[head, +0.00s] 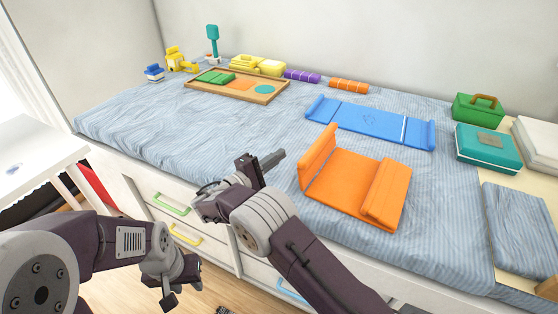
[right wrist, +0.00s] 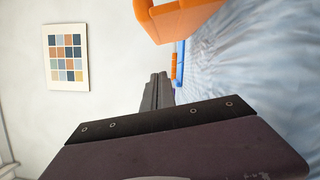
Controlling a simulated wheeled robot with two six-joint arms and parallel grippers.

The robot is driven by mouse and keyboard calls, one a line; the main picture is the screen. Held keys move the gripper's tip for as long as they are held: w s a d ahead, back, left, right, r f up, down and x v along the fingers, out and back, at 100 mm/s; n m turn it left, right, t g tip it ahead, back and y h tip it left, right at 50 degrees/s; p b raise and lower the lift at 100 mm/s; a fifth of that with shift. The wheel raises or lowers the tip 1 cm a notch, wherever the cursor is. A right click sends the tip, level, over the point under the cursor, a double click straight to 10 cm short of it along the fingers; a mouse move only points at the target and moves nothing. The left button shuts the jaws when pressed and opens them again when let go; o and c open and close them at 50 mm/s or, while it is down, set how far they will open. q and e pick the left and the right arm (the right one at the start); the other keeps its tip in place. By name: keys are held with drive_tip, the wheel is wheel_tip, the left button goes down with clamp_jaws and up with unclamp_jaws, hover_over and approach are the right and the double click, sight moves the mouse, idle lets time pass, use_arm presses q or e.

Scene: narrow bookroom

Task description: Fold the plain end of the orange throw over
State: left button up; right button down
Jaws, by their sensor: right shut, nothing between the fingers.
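The orange throw (head: 345,183) lies on the striped bed cover. Its left end stands up steeply like a flap, with a thin dark line along its foot. Its right end is a thick raised part, apparently folded over. Which end is plain I cannot tell for sure. My right gripper (head: 268,160) is shut and empty, left of the throw's upright end and apart from it. In the right wrist view, part of the orange throw (right wrist: 182,18) shows beyond the shut fingers (right wrist: 157,92). My left gripper (head: 168,292) hangs low before the drawers; its fingers are unclear.
A blue throw (head: 365,122) lies behind the orange one. A wooden tray (head: 262,97) and toys stand along the back. A green box (head: 478,109), a teal case (head: 488,146) and a folded striped cloth (head: 520,230) lie at right.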

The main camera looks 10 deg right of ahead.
drive_tip(key=x, duration=0.3)
drive_tip(key=b+x, duration=0.1)
drive_tip(key=x, duration=0.2)
drive_tip(key=shift+f, duration=0.15)
drive_tip(key=d, duration=0.1)
drive_tip(key=s+d+r, duration=0.1)
drive_tip(key=shift+s+d+b, duration=0.3)
drive_tip(key=shift+b, duration=0.1)
drive_tip(key=shift+s+d+r, duration=0.1)
drive_tip(key=shift+s+d, duration=0.15)
drive_tip(key=shift+d, duration=0.1)
